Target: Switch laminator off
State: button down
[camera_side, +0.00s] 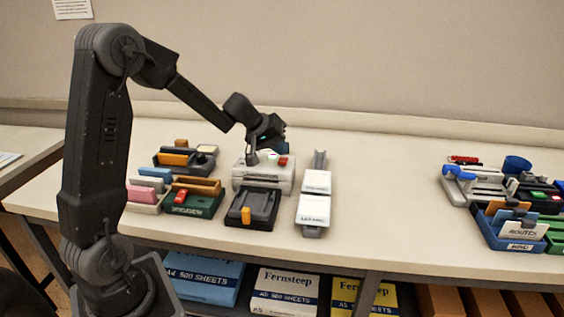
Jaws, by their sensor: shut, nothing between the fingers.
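A light grey machine (262,183) stands near the middle of the table, with a red button or switch (283,161) and a small green-and-white spot on top. Its dark front label is too small to read, so I cannot be sure it is the laminator. My gripper (251,160) is shut and empty, pointing down at the top of this machine, left of the red part. I cannot tell whether the fingertips touch it. My wrist hides part of the machine's back.
A dark device (251,209) with an orange tab stands in front. A dark green device (194,204) with a red switch is to the left. A grey rack with white cards (315,182) is to the right. Blue organisers (510,225) stand far right. The table between is clear.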

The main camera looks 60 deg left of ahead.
aim_at(281, 159)
jog(key=shift+f, duration=0.1)
dwell(0.5)
jog(key=shift+f, duration=0.35)
jog(key=shift+s+d+f, duration=0.1)
jog(key=shift+f, duration=0.25)
dwell(0.4)
jog(key=shift+r, duration=0.1)
jog(key=shift+r, duration=0.75)
jog(key=shift+w+a+r, duration=0.15)
jog(key=shift+r, duration=0.6)
jog(key=shift+w+a+r, duration=0.1)
jog(key=shift+r, duration=0.7)
jog(key=shift+w+a+r, duration=0.15)
jog(key=shift+r, duration=0.75)
